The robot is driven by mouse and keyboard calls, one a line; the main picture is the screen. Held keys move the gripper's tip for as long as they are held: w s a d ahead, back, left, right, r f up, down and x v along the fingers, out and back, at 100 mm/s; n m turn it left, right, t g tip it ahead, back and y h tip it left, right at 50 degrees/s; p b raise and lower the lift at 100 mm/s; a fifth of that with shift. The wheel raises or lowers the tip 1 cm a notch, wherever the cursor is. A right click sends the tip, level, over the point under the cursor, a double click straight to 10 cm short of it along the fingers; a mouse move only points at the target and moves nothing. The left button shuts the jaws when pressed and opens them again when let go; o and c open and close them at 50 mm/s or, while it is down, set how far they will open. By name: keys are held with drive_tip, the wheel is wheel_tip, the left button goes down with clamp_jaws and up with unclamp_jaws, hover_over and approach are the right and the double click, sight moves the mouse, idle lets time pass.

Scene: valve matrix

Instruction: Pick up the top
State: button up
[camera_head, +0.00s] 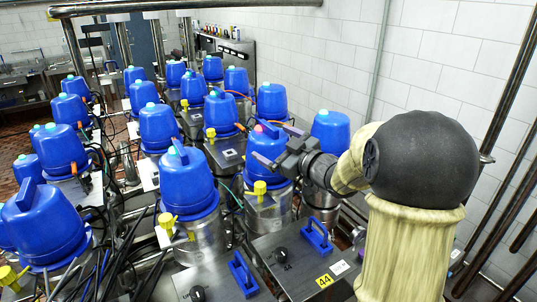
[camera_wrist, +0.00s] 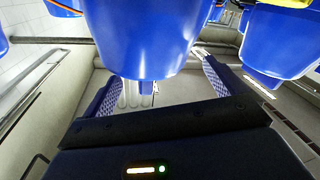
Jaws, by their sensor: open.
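A blue domed valve top (camera_head: 266,150) with a reddish light on its crown stands upright on a steel cylinder in the middle of the rows. My gripper (camera_head: 278,146) is at its right side, jaws open, with one finger in front of the top and one behind. In the wrist view the lower part of the blue top (camera_wrist: 155,35) fills the upper middle, between and beyond the two open fingers of my gripper (camera_wrist: 158,68). I cannot tell whether either finger touches it.
Several similar blue tops crowd around, such as one front left (camera_head: 187,180) and one behind my wrist (camera_head: 331,130). Yellow fittings (camera_head: 260,189) and cables stand between them. Grey panels with blue handles (camera_head: 317,237) lie in front. A white tiled wall (camera_head: 440,70) bounds the right.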

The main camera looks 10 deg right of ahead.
drive_tip(key=p+x, duration=0.1)
drive_tip(key=x, duration=0.1)
drive_tip(key=shift+w+a+r, duration=0.15)
drive_tip(key=shift+w, duration=0.15)
drive_tip(key=shift+w+a, duration=0.2)
drive_tip(key=shift+w, duration=0.1)
drive_tip(key=shift+s, duration=0.1)
drive_tip(key=c, duration=2)
drive_tip(key=shift+c, duration=0.2)
wheel_tip(320, 180, up, 10)
drive_tip(key=shift+f+b, duration=0.1)
drive_tip(key=shift+b, duration=0.75)
clamp_jaws()
